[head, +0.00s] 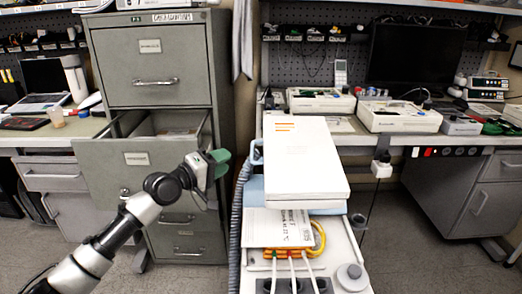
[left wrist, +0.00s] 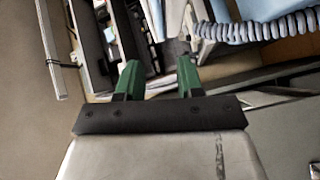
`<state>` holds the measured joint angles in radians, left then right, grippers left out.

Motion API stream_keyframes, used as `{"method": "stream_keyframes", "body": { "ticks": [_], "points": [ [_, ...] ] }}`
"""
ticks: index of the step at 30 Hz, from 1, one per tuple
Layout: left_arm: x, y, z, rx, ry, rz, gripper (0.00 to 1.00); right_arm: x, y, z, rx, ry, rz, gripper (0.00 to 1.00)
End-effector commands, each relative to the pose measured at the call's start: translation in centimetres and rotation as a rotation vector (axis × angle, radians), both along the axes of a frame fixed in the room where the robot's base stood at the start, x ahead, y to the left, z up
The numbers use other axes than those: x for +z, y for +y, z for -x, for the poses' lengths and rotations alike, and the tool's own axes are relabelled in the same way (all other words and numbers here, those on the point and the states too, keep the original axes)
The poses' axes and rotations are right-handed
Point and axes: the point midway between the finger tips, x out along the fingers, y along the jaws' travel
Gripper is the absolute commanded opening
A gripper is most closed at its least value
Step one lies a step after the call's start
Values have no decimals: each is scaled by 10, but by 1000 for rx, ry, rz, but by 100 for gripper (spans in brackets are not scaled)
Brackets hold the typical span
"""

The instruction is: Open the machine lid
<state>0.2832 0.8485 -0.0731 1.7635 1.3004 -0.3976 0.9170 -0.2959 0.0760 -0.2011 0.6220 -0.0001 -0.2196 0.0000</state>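The white machine (head: 305,175) stands at centre right in the head view, with a flat white top panel, seemingly its lid, marked with small orange print. The panel looks closed; its edge seam is too small to make out. My left gripper (head: 216,163) is to the left of the machine, apart from it, in front of the grey cabinet. In the left wrist view my left gripper (left wrist: 158,80) has its two green fingers spread with nothing between them. My right gripper is in neither view.
A grey filing cabinet (head: 155,67) with one drawer pulled out stands behind my left arm. A grey corrugated hose (head: 238,220) hangs along the machine's left side and shows in the left wrist view (left wrist: 260,27). Benches with devices (head: 398,116) line the back.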

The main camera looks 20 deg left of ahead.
Motion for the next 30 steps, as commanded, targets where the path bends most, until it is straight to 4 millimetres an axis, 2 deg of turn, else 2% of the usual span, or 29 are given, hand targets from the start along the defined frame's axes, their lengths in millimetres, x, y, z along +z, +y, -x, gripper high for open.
{"method": "stream_keyframes", "body": {
  "ticks": [6,16,21,30],
  "points": [
    [1,-12,-32,0,-1,3,37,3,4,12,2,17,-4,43],
    [-2,-30,-83,1,-1,-1,37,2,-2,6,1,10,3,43],
    [-3,-35,-94,1,0,-3,37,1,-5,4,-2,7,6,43],
    [-3,-35,-96,2,1,-5,37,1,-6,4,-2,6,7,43]
  ]
}}
